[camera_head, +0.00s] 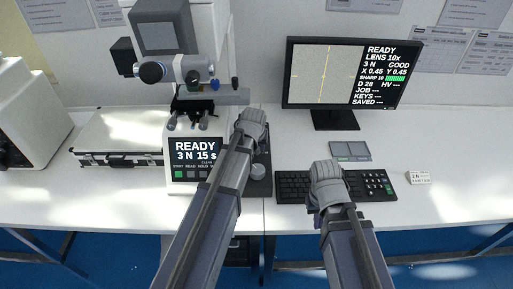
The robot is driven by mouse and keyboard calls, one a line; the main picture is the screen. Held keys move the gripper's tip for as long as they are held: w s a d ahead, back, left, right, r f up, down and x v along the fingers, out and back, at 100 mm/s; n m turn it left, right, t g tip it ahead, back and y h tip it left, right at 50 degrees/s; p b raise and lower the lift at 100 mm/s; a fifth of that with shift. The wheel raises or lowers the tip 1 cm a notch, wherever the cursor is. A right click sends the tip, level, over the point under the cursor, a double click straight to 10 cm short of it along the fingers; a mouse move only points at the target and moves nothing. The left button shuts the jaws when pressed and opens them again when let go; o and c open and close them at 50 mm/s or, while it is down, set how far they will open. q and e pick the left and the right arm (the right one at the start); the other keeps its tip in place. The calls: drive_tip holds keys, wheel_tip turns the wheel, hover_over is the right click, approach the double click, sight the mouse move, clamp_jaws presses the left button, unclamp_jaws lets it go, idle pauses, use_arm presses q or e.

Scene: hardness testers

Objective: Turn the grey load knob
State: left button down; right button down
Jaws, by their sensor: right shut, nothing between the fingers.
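The hardness tester (176,55) stands left of centre, its screen (196,155) reading READY, 3 N, 15 s. My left gripper (251,118) is beside the tester's right side, near the end of its grey stage. Whether its fingers are open or touch anything is not clear. A round grey knob (257,171) shows on a dark unit just right of the tester's screen, partly beside my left arm. I cannot tell if this is the load knob; no other grey knob is clear. My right gripper (325,170) is shut and empty over the black keyboard (293,186).
A monitor (353,75) stands at the back right, with a grey pad (350,151) in front of it. A small white label block (418,177) lies right of the keyboard. A flat case (120,158) lies left of the tester. The white table (450,145) is clear at the right.

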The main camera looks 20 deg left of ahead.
use_arm(q)
drive_tip(key=n+y, duration=0.1)
drive_tip(key=n, duration=0.3)
drive_tip(key=shift+w+d+y, duration=0.1)
drive_tip(key=shift+d+y, duration=0.1)
drive_tip(key=shift+y, duration=0.2)
drive_tip(key=shift+n+g+y, duration=0.4)
drive_tip(key=shift+n+g, duration=0.1)
drive_tip(key=shift+n, duration=0.9)
drive_tip(key=c, duration=0.5)
unclamp_jaws()
drive_tip(key=shift+c, duration=0.2)
drive_tip(key=p+v, duration=0.7)
drive_tip(key=shift+r, duration=0.4)
